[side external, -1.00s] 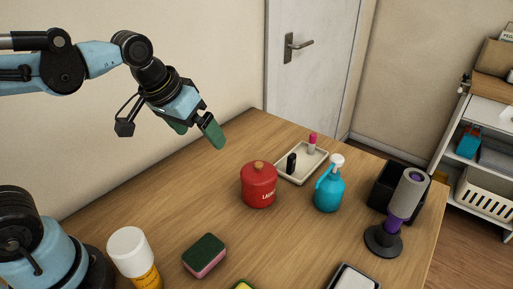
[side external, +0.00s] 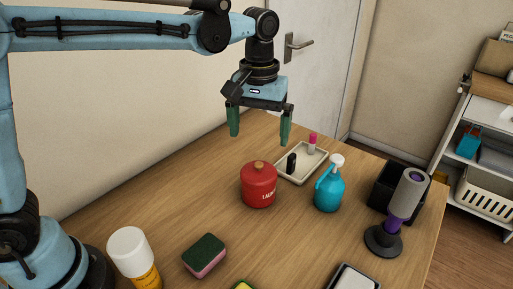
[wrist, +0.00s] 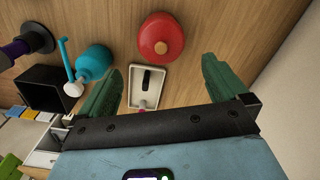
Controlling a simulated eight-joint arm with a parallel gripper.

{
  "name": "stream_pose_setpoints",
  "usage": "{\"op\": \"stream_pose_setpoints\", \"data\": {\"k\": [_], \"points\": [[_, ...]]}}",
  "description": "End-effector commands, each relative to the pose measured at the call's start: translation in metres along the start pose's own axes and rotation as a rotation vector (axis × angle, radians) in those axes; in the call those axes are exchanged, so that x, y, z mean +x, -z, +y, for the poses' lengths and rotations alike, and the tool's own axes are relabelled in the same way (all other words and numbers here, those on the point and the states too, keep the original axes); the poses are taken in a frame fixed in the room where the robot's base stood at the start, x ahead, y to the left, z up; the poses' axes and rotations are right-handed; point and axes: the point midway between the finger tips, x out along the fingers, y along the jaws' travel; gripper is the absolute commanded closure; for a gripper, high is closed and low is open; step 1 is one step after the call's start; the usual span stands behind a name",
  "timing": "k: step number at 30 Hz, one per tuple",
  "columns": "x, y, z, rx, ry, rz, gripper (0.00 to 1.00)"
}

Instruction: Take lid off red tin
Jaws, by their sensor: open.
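The red tin (side external: 258,190) stands upright on the wooden table, with its red lid (side external: 258,169) on and a wooden knob (side external: 259,165) on top. White lettering, partly readable, is on its side. In the wrist view the tin (wrist: 160,37) is seen from above, beyond the fingertips. My gripper (side external: 260,140) is open and empty, with its green fingers pointing down. It hangs in the air above the table, higher than the tin and apart from it.
A tray (side external: 287,178) with a black item and a pink-capped item lies behind the tin. A blue pump bottle (side external: 329,190) stands to the right. A sponge (side external: 204,256) lies in front. A black box (side external: 384,190) and a stand with a grey roll (side external: 408,194) are farther right.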

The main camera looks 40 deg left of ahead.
Motion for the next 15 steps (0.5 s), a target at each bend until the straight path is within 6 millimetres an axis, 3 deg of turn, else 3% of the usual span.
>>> {"op": "stream_pose_setpoints", "data": {"k": [6, 15], "points": [[0.031, 0.001, 0.000, 0.001, -0.001, 0.001, 0.00], [0.051, 0.002, 0.000, 0.001, -0.001, 0.001, 0.00]]}}
